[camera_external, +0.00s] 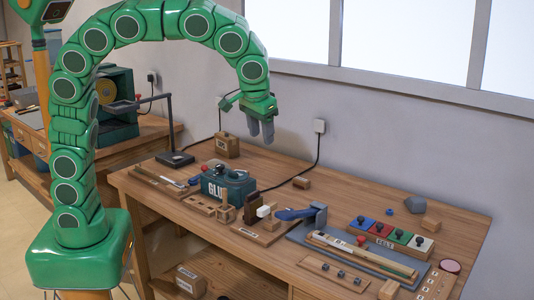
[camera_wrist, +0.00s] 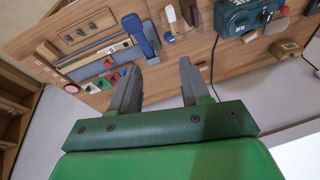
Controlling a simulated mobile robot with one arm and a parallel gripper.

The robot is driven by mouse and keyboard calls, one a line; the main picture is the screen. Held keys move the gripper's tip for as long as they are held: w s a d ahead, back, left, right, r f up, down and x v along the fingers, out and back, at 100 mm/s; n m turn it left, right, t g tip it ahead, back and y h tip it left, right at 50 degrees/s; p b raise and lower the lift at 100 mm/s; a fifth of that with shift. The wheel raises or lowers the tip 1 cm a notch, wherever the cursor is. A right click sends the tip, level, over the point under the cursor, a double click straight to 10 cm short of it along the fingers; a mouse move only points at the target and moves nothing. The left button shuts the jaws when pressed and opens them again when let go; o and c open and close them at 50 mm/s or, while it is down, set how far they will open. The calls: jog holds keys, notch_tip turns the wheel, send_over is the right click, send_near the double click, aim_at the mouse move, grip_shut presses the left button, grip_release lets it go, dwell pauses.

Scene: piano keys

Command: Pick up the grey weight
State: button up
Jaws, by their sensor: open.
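My gripper (camera_external: 260,138) is raised high above the back of the bench, well to the left of the weight. In the wrist view my gripper (camera_wrist: 159,72) shows two grey fingers spread apart with nothing between them.
A blue-handled tool (camera_external: 300,213), a teal glue box (camera_external: 228,184) and a black lamp (camera_external: 174,158) stand further left. The wall (camera_external: 390,150) rises behind.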

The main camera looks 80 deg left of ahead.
jog(key=w+d+f+n+t, duration=0.15)
jog(key=w+d+f, duration=0.25)
jog(key=w+d, duration=0.75)
send_over(327, 264)
jog(key=s+d, duration=0.3)
notch_tip(327, 264, down, 25)
jog(key=shift+w+x, duration=0.15)
jog(key=shift+x, duration=1.75)
jog(key=shift+w+x, duration=0.15)
jog(key=shift+x, duration=1.8)
jog(key=shift+a+r, duration=0.1)
jog(key=shift+r, duration=0.05)
grip_shut()
